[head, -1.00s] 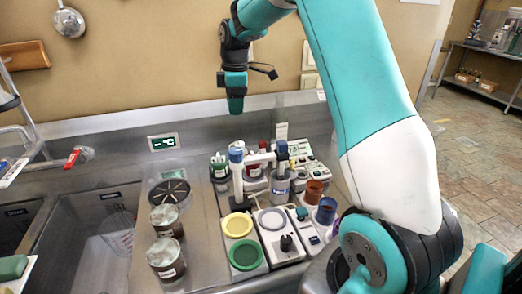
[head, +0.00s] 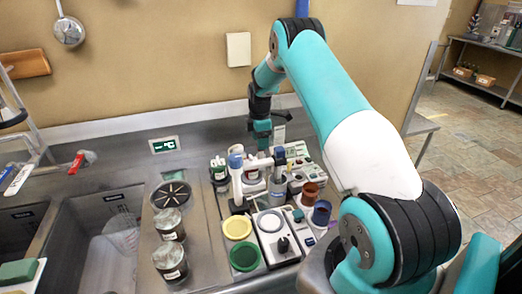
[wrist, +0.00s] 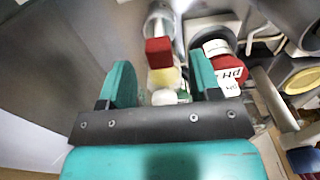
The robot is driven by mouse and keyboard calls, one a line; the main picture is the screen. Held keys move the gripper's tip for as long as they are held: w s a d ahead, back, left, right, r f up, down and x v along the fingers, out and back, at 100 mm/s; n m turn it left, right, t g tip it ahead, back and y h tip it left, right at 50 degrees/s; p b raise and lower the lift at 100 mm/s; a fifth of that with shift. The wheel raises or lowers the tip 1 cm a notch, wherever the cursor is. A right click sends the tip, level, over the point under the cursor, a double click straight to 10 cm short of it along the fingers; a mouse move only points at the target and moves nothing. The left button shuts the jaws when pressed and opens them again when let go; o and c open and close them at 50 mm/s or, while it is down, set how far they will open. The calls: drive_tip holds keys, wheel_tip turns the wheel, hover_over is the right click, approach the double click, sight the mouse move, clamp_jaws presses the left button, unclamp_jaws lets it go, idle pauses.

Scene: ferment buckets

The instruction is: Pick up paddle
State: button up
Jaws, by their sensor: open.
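My gripper (head: 262,141) is open, its jaws pointing down above the back of the bottle cluster. In the wrist view its two teal fingers (wrist: 165,78) stand apart. Nothing is clearly held between the fingers.
A bottle with a red part and white "PH" label (wrist: 228,75) stands right beside the right finger. Yellow (head: 237,227) and green (head: 244,257) round pots, a white-framed stirrer (head: 237,180) and brown and blue cups (head: 321,213) crowd below. Jars (head: 170,262) and a sink (head: 110,230) lie left.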

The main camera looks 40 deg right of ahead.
sight(261, 156)
drive_tip(key=shift+a+f+p, duration=0.1)
drive_tip(key=shift+f+p, duration=1.6)
drive_tip(key=shift+f, duration=1)
drive_tip(key=c, duration=1)
drive_tip(key=shift+r, duration=0.1)
